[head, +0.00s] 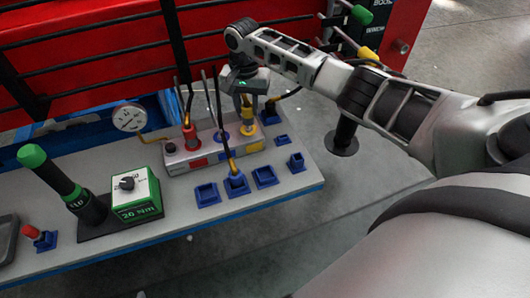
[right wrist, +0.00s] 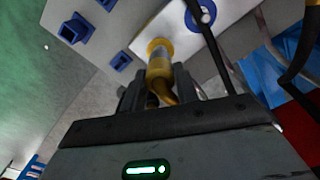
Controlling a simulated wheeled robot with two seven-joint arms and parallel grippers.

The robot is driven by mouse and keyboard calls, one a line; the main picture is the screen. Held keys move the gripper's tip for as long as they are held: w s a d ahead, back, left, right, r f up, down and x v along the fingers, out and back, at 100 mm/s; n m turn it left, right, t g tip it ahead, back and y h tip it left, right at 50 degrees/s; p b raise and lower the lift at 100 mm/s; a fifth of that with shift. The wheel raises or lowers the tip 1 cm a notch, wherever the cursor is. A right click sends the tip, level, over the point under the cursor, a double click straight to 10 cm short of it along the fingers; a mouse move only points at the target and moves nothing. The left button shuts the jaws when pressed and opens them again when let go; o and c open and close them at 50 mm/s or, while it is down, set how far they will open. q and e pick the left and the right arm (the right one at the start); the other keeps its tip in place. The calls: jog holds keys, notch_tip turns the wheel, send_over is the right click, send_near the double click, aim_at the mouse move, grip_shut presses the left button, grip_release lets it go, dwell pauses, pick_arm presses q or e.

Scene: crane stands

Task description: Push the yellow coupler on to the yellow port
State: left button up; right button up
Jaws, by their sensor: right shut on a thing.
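My right gripper (head: 247,88) reaches in from the right over the right end of the grey port block (head: 214,150). It points down and is shut on the yellow coupler (head: 246,110). The right wrist view shows the yellow coupler (right wrist: 160,62) between the fingers (right wrist: 158,84), its front end toward the pale block. The coupler is in line with the yellow port's place above the yellow label (head: 256,145). The port itself is hidden by the coupler, and I cannot tell how far the coupler is on. My left gripper is not in view.
A red coupler (head: 189,135) stands on the block's left part. The blue port (head: 222,136) is beside it. Several blue holders (head: 264,177) stand in front; one (head: 236,185) holds a hose end. A gauge (head: 129,117) and a green-handled tool (head: 62,181) are at left.

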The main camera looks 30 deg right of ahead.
jog(key=shift+f, duration=1.05)
jog(key=o, duration=1.1)
jog(key=shift+r+p, duration=0.85)
jog(key=shift+r, duration=1.7)
